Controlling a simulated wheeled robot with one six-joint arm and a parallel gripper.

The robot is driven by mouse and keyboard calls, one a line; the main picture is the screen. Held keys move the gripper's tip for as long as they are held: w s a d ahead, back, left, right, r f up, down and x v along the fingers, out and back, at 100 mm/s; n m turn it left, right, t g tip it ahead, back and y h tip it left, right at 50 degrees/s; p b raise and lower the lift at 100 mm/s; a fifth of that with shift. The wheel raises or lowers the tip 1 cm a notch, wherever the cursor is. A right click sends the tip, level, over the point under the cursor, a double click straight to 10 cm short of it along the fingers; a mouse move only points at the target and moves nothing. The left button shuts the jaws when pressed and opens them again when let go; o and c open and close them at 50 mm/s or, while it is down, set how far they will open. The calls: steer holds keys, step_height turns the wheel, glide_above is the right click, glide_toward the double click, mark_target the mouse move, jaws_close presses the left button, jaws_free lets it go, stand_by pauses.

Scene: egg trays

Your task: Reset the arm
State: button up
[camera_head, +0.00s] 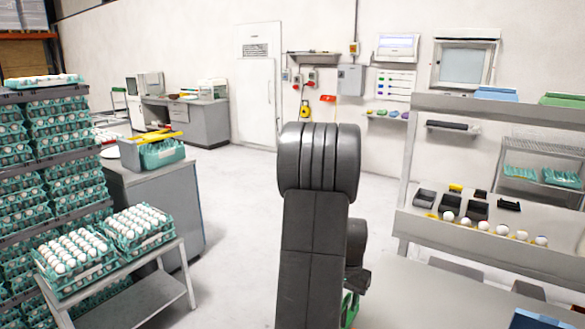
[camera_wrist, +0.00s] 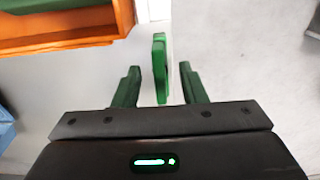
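My gripper (camera_wrist: 159,68) shows in the wrist view with its two dark green fingers spread apart. A brighter green upright piece (camera_wrist: 160,50) shows between and beyond the fingertips, with a gap on each side; I cannot tell what it is. In the head view my dark grey arm rises in the middle of the picture. A small green part (camera_head: 349,309) shows low beside the arm, and the rest there is hidden behind the arm.
Egg trays (camera_head: 84,267) stand on a metal cart (camera_head: 150,298) at left, before a tall tray stack (camera_head: 40,190). A workbench (camera_head: 495,247) with eggs and small boxes is at right. An orange-brown box (camera_wrist: 60,42) is upper left in the wrist view. Floor behind is clear.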

step_height(320, 180, down, 2)
steer(key=shift+f, duration=0.3)
steer(key=shift+m, duration=0.3)
